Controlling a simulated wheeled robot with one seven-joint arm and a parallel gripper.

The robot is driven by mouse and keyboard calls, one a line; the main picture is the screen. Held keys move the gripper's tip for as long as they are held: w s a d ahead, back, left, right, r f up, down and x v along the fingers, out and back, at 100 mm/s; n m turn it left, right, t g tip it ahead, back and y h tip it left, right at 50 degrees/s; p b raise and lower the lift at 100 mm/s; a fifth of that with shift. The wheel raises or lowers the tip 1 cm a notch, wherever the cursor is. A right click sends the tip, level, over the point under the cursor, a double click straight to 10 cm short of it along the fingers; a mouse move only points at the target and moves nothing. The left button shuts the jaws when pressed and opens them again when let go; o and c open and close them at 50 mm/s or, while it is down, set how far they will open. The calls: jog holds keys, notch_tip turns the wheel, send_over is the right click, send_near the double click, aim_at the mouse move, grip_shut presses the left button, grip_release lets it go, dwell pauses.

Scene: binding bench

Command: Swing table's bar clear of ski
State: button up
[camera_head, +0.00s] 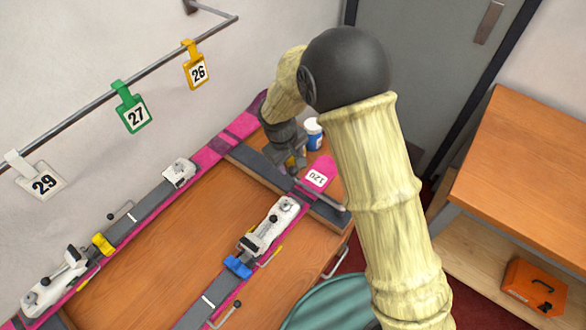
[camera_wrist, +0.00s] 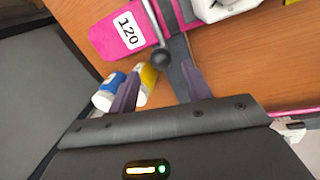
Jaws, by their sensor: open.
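The pink ski (camera_head: 318,175) labelled 120 lies on the wooden table (camera_head: 185,230), its tip near my gripper; it also shows in the wrist view (camera_wrist: 105,38). The table's bar (camera_head: 322,199) is a thin metal rod lying across this ski beside the label. In the wrist view the bar (camera_wrist: 150,22) ends in a dark ball knob (camera_wrist: 163,57) just past the ski's edge.
A blue-and-white bottle (camera_head: 313,134) and a yellow-and-white bottle (camera_wrist: 147,80) stand close to my left finger in the wrist view. A second pink ski (camera_head: 220,143) lies along the wall side. A wooden bench (camera_head: 530,150) with an orange box (camera_head: 533,287) is at right.

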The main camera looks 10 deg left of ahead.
aim_at(292, 168)
jog(key=f, duration=0.4)
jog(key=w+f, duration=0.1)
jog(key=f, duration=0.1)
jog(key=shift+d+f+p, duration=0.1)
jog(key=shift+d+p, duration=0.2)
jog(key=shift+p, duration=0.1)
jog(key=shift+c, duration=0.2)
grip_shut()
